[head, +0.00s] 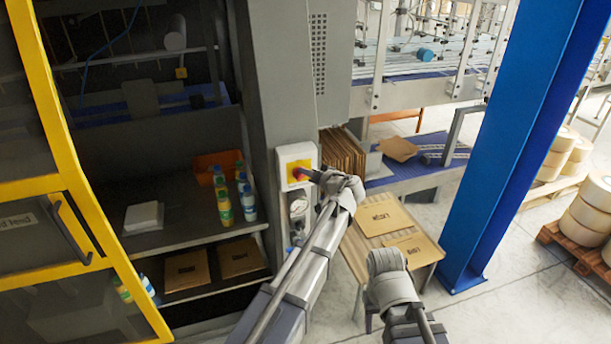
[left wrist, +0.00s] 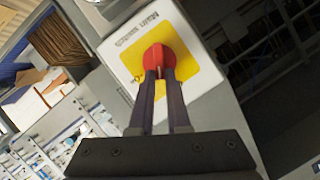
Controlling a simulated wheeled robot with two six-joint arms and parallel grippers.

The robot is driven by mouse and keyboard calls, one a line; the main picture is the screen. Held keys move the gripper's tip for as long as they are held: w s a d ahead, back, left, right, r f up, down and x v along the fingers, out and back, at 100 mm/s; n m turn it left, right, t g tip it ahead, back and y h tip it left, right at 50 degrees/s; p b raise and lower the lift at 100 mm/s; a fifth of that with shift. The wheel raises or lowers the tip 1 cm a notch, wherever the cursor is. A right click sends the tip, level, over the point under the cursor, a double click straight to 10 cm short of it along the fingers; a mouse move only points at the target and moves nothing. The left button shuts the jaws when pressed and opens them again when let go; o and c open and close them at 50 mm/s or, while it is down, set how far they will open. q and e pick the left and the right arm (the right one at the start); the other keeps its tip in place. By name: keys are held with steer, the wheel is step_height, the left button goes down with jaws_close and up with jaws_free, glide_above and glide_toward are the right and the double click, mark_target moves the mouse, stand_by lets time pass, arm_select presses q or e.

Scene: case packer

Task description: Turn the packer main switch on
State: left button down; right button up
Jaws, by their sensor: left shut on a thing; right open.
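The packer main switch is a red rotary knob (left wrist: 158,58) on a yellow plate (left wrist: 187,48), set in a white box with printed lettering. In the head view the white switch box (head: 283,157) is on the grey machine column, with the red knob (head: 299,173) partly hidden by my gripper. My left gripper (head: 312,174) reaches the knob from the right. In the left wrist view its two dark fingers (left wrist: 160,75) are shut on the knob's grip. My right gripper (head: 370,318) is low in the head view, away from the switch; its fingers are hardly visible.
A table (head: 415,265) with flat cardboard stands right of my left arm. A blue post (head: 510,150) rises further right. A yellow-framed door (head: 60,130) and shelves with bottles are at the left.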

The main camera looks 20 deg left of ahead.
arm_select(q)
steer(key=shift+w+d+f+m+y+b, duration=0.15)
steer(key=shift+f+m+y+b, duration=0.25)
steer(key=shift+m+y+b, duration=0.8)
steer(key=shift+w+d+f+m+y+b, duration=0.15)
steer(key=shift+f+m+y+b, duration=0.3)
steer(key=shift+m+b, duration=1.4)
steer(key=shift+d+f+m+y+b, duration=0.2)
steer(key=shift+f+m+y+b, duration=0.4)
steer(key=shift+m+b, duration=0.9)
steer(key=shift+r, duration=0.25)
steer(key=c, duration=0.9)
jaws_free()
steer(key=shift+d, duration=0.1)
